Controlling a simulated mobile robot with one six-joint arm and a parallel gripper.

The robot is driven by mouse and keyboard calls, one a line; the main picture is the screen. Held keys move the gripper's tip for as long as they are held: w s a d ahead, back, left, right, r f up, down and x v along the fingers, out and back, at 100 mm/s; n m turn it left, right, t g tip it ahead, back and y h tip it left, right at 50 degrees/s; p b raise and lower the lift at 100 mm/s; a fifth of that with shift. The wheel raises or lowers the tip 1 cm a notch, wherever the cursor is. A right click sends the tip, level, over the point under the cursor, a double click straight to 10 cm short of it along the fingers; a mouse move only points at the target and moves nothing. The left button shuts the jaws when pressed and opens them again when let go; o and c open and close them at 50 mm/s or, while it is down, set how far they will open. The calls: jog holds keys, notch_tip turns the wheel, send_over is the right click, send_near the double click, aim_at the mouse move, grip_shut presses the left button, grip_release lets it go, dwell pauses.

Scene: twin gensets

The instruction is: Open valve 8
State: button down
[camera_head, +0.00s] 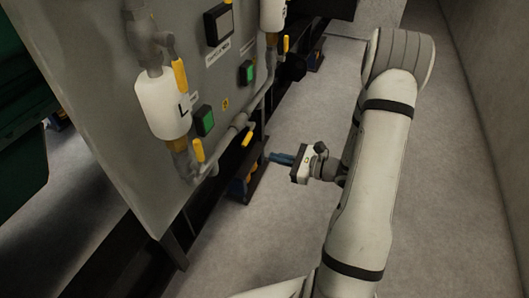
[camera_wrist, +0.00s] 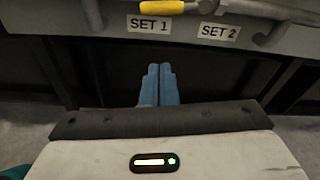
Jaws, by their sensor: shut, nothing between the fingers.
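Several yellow-handled valves sit on pipes on a grey panel in the head view: an upper left handle (camera_head: 180,75), a lower left one (camera_head: 198,150), a lower right one (camera_head: 247,137) and one at the upper right (camera_head: 286,43). No valve number is readable, so I cannot tell which is valve 8. In the wrist view a yellow handle (camera_wrist: 162,6) lies along a pipe above the "SET 1" label (camera_wrist: 149,24). My gripper (camera_head: 272,156) has blue fingers, shut and empty, pointing at the panel's lower edge. In the wrist view its fingertips (camera_wrist: 159,68) are below the labels, apart from the handle.
A white cylinder (camera_head: 163,105) and green buttons (camera_head: 205,121) are on the panel. A "SET 2" label (camera_wrist: 218,32) is right of "SET 1". Dark frame rails (camera_head: 172,246) run below the panel. Grey floor (camera_head: 260,240) is clear, and a wall (camera_head: 490,110) stands at right.

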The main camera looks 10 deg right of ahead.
aim_at(249, 135)
notch_tip(249, 135, up, 4)
jog(key=s+d+m+g+h+b, duration=0.15)
jog(key=h+b, duration=0.25)
jog(key=b, duration=0.4)
jog(key=s+b+x, duration=0.1)
jog(key=b+x, duration=0.5)
jog(key=x, duration=0.5)
jog(key=shift+n+g, duration=0.25)
jog(key=shift+g, duration=0.1)
jog(key=shift+a+r, duration=0.15)
jog(key=shift+r, duration=0.95)
jog(key=shift+a+r, duration=0.1)
jog(key=shift+r, duration=1.05)
jog(key=shift+r+p, duration=0.1)
jog(key=shift+p, duration=0.35)
